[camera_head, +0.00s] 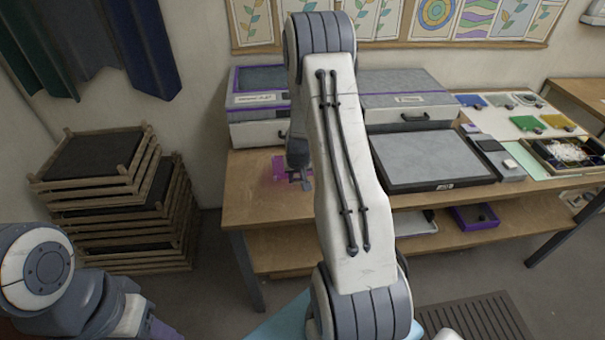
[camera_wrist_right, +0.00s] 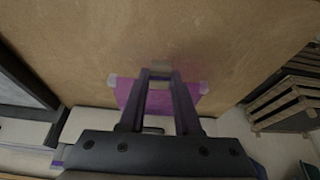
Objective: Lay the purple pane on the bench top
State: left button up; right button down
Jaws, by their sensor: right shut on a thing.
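The purple pane (camera_head: 278,168) is a small translucent purple sheet over the left end of the wooden bench top (camera_head: 250,205). My right gripper (camera_head: 300,182) is at its right side in the head view, partly hidden by my right arm. In the right wrist view the right gripper (camera_wrist_right: 160,76) is shut on the purple pane (camera_wrist_right: 124,92), which shows between and beside the fingers, with pale corners. The wood of the bench top (camera_wrist_right: 190,35) lies beyond it. I cannot tell whether the pane touches the wood. My left gripper is out of view.
Grey boxes (camera_head: 405,92) stand at the back of the bench, with a large grey pad (camera_head: 430,158) to the right. Coloured samples lie on a white board (camera_head: 520,118). Stacked wooden racks (camera_head: 110,190) stand on the floor at left. The bench's front left is bare.

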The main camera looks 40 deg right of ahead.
aim_at(301, 193)
jog(key=shift+d+f, duration=0.1)
jog(key=shift+d, duration=0.65)
jog(key=shift+s+d+f+m, duration=0.1)
jog(key=shift+d+f+m, duration=0.1)
jog(key=shift+m, duration=0.1)
notch_tip(301, 193, down, 4)
jog(key=b, duration=0.5)
jog(key=shift+a+f, duration=0.1)
jog(key=shift+f, duration=0.15)
jog(key=shift+f, duration=0.1)
jog(key=shift+s+f+b, duration=0.1)
jog(key=shift+f+b, duration=0.1)
jog(key=shift+b, duration=0.25)
jog(key=shift+a+f, duration=0.1)
jog(key=shift+f, duration=0.15)
dwell(0.6)
